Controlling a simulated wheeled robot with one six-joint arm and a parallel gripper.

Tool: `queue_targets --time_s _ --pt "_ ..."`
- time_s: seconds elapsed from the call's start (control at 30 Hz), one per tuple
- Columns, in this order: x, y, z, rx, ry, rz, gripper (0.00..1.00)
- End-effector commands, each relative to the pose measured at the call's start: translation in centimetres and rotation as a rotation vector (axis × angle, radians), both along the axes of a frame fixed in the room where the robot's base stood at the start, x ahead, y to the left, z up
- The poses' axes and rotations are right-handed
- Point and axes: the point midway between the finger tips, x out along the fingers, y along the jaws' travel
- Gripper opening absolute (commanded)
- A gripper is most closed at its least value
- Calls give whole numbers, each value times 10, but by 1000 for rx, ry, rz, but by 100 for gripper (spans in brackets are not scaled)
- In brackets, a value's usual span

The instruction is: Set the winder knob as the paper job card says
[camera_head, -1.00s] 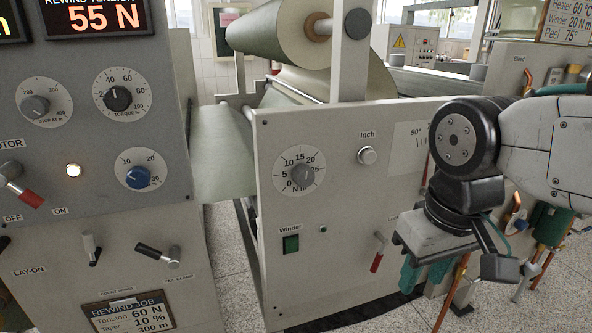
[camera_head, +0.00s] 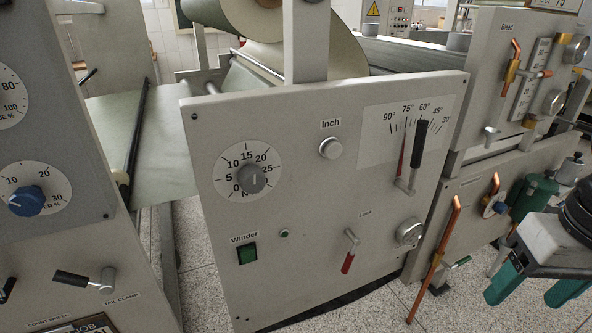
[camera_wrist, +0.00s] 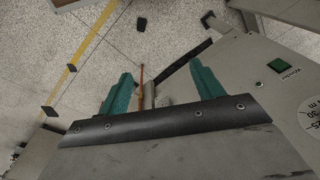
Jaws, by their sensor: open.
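The winder knob (camera_head: 252,179) is a round grey knob on a white dial marked 0 to 25 N, on the light grey front panel (camera_head: 300,220). I cannot read its pointer exactly. Part of the dial (camera_wrist: 308,112) shows at the right edge of the wrist view. My gripper (camera_head: 535,288) is low at the right, well away from the knob. Its teal fingers (camera_wrist: 160,75) are open and empty in the wrist view.
The panel carries an Inch button (camera_head: 330,148), an angle lever (camera_head: 416,155), a red-tipped Lock lever (camera_head: 349,251) and a green Winder switch (camera_head: 246,253). Speckled floor lies below.

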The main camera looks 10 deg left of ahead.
Motion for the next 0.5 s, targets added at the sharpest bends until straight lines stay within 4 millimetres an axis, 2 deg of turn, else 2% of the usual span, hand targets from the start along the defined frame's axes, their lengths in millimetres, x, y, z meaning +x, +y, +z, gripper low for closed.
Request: queue_targets --time_s 0.17,0.27,0.5 --pt "26 65 -1 252 131 128 66" --pt "48 114 2 450 203 204 66" --pt "113 224 13 928 279 288 66"
